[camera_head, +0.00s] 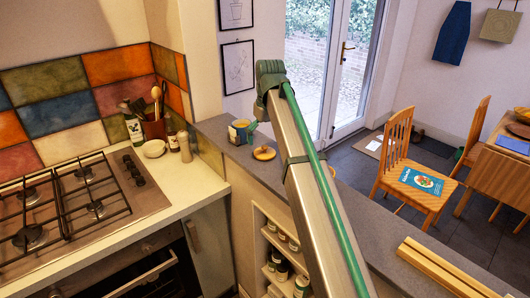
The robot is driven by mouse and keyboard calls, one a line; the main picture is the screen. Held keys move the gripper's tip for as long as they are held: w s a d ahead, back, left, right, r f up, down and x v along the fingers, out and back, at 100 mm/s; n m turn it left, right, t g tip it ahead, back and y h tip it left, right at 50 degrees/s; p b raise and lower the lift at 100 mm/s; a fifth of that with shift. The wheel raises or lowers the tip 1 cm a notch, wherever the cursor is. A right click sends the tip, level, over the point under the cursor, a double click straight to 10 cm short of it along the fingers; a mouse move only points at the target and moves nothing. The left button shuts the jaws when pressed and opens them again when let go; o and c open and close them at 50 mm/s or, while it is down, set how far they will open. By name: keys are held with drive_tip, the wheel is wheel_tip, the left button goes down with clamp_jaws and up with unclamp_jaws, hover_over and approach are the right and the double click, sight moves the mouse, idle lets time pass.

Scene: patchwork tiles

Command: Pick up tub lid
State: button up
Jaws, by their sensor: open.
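I cannot clearly make out a tub lid. A small tub or mug (240,132), yellow and blue, stands on the grey ledge (219,124) left of my arm. A small round yellow-orange thing (264,153) lies flat just right of and nearer than it; I cannot tell whether this is the lid. My arm rises through the middle of the head view and hides part of the ledge. My gripper does not show.
Left are a gas hob (75,203), a white bowl (153,149) and a brown utensil pot (155,129). Jars fill shelves (269,245) below the ledge. Wooden strips (440,268) lie on the ledge at right. A chair (413,180) holds a blue book (421,181).

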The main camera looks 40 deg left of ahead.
sight(265, 147)
drive_tip(key=shift+w+a+f+p, duration=0.15)
drive_tip(key=shift+f+p, duration=0.25)
drive_tip(key=shift+f, duration=0.75)
drive_tip(key=shift+a+f+p, duration=0.1)
drive_tip(key=shift+f+p, duration=0.3)
drive_tip(key=shift+f, duration=0.7)
drive_tip(key=shift+d, duration=0.1)
drive_tip(key=c, duration=1.6)
clamp_jaws()
